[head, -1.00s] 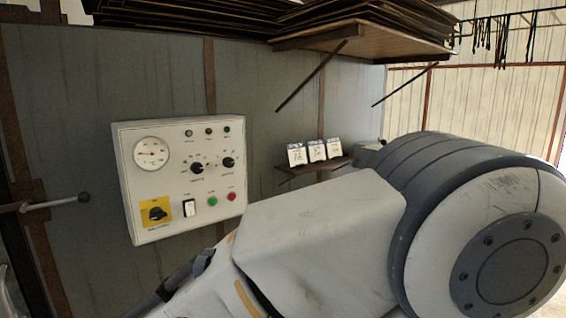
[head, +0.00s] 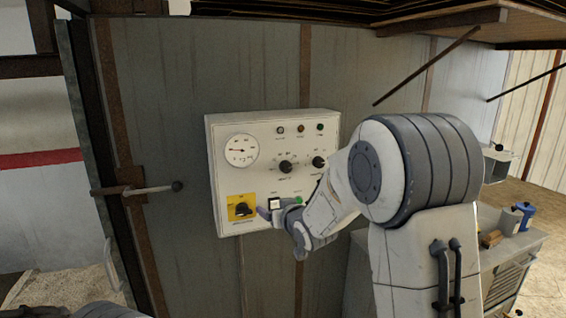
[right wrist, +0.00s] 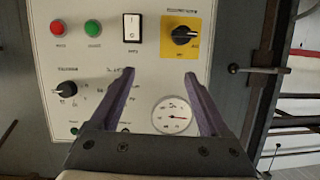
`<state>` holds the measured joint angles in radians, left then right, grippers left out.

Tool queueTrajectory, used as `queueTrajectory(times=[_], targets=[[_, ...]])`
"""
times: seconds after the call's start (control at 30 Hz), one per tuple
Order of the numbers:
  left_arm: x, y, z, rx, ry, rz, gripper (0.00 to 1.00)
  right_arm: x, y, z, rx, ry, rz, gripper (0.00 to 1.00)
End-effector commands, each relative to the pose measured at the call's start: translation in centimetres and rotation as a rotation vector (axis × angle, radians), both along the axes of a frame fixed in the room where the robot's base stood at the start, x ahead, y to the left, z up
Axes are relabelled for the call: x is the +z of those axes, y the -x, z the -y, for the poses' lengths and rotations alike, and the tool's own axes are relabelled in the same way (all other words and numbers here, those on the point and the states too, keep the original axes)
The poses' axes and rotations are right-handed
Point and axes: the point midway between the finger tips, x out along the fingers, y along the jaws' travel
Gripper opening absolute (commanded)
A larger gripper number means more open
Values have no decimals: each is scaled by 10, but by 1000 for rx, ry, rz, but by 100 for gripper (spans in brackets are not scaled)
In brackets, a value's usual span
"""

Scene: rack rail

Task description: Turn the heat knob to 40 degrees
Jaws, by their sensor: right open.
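The white control panel (head: 226,190) is fixed to the grey wall. Two black knobs, a left one (head: 286,167) and a right one (head: 318,162), sit side by side at mid-height; their labels are too small to read, so I cannot tell which is the heat knob. My right gripper (head: 268,210) is in front of the panel's lower part, below the left knob. In the right wrist view, upside down, its purple fingers (right wrist: 160,76) are open and empty. One knob (right wrist: 67,88) shows left of them; the other seems hidden behind the left finger. My left gripper is out of view.
The panel also has a round gauge (head: 240,150), a yellow-plated rotary switch (head: 241,208), a white rocker switch (right wrist: 131,27), and green (right wrist: 93,28) and red (right wrist: 58,28) buttons. A lever handle (head: 150,189) juts out at left. A cabinet (head: 512,262) stands at right.

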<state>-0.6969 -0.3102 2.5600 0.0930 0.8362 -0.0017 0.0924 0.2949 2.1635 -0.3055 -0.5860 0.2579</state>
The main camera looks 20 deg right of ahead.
Motion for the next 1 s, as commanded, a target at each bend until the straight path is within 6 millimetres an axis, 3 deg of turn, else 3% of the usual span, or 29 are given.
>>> queueTrajectory(times=[0.03, 0.1, 0.2, 0.3, 0.47, 0.8, 1.0], targets=[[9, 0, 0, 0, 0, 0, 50, 13, -13, 28, -29, -12, 69, 80], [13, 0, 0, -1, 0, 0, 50, 27, -24, 54, -46, -27, 163, 80], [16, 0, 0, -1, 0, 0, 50, 41, -31, 79, -56, -40, 256, 80], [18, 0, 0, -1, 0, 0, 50, 49, -35, 90, -58, -47, 303, 80], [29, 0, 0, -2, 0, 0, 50, 53, -51, 90, -54, -51, 318, 80], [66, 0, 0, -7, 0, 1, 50, 54, -113, 86, -52, -49, 316, 80], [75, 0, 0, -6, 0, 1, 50, 51, -133, 86, -54, -49, 315, 80]])
